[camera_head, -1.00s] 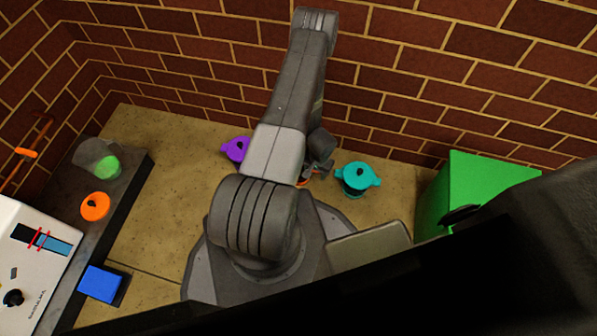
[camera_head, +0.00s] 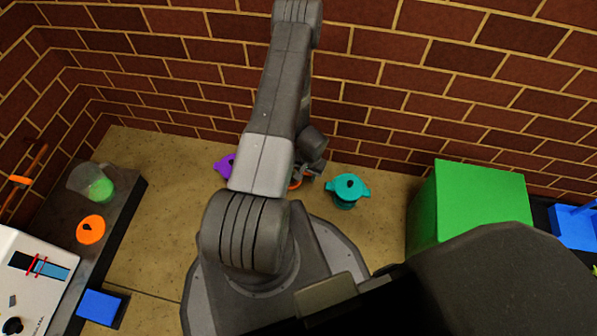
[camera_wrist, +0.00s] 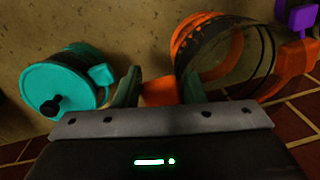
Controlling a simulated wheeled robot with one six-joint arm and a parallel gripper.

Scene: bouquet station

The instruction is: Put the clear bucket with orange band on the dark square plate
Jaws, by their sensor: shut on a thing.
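The clear bucket with orange band (camera_wrist: 232,62) is at the upper right of the wrist view, tilted in that picture, with an orange tab on its near side. My gripper (camera_wrist: 160,90) is shut on that orange tab. In the head view my gripper (camera_head: 312,168) is partly behind my arm, and only a bit of the bucket's orange (camera_head: 296,184) shows beside it. I cannot make out the dark square plate for certain; a dark surface (camera_head: 541,217) shows at the right, beside the green box.
A teal lidded pot (camera_head: 346,189) stands just right of my gripper, and a purple-lidded one (camera_head: 225,165) to the left. The green box (camera_head: 470,205) stands at right. A dark counter (camera_head: 125,205) at left holds a clear container with green and an orange-lidded item (camera_head: 91,229).

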